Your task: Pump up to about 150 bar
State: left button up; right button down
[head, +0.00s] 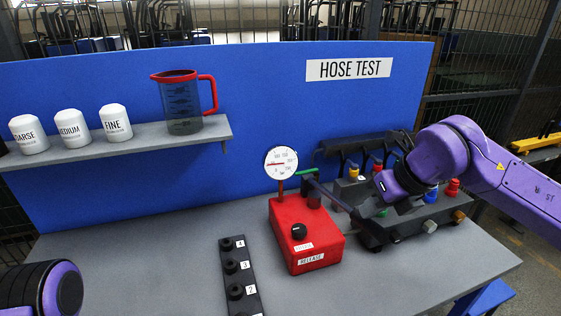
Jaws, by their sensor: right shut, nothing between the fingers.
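The red hand pump (300,235) stands on the grey table, with a black knob (299,231) on its top and a RELEASE label on its front. A round white pressure gauge (281,162) rises at its back left. Its red needle lies roughly level, but the figures are too small to read. A dark pump lever (325,192) slopes down to the right from the pump's back. My right gripper (385,192) is shut and empty, just right of the lever; I cannot tell if they touch. A purple part of my left arm shows at lower left; its gripper is out of view.
A dark block with coloured fittings (405,225) stands right of the pump, under my right arm. A black numbered strip (238,275) lies left of the pump. A shelf (150,137) holds white containers and a jug (182,105). The table's left part is clear.

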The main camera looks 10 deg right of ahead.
notch_tip(320, 180, down, 12)
jog(key=b, duration=1)
notch_tip(320, 180, up, 12)
jog(key=p, duration=1.1)
jog(key=shift+r, duration=0.25)
jog(key=shift+f, duration=0.25)
